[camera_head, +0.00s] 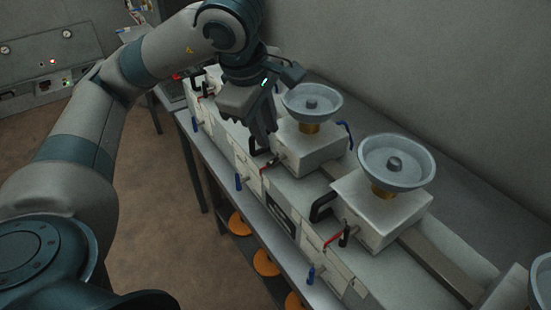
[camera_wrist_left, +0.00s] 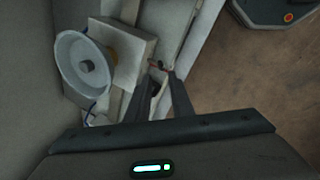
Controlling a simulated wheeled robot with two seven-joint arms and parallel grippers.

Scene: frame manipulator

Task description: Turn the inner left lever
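The bench holds white units with bowl-shaped tops and small levers. A red lever (camera_head: 267,167) is on the front of the middle unit (camera_head: 310,145), just below my left gripper (camera_head: 264,143). A black bent handle (camera_head: 258,151) is beside it. My left gripper points down at this unit, its two fingers apart with a gap between them. The pictures do not mark which lever is the inner left one. My right gripper is out of view.
A nearer unit (camera_head: 385,215) has a red lever (camera_head: 333,240), a black lever (camera_head: 344,236) and a black handle (camera_head: 322,206). Blue levers (camera_head: 238,182) stick out from the bench front. A wall (camera_head: 430,70) stands behind. The floor (camera_head: 155,190) at left is clear.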

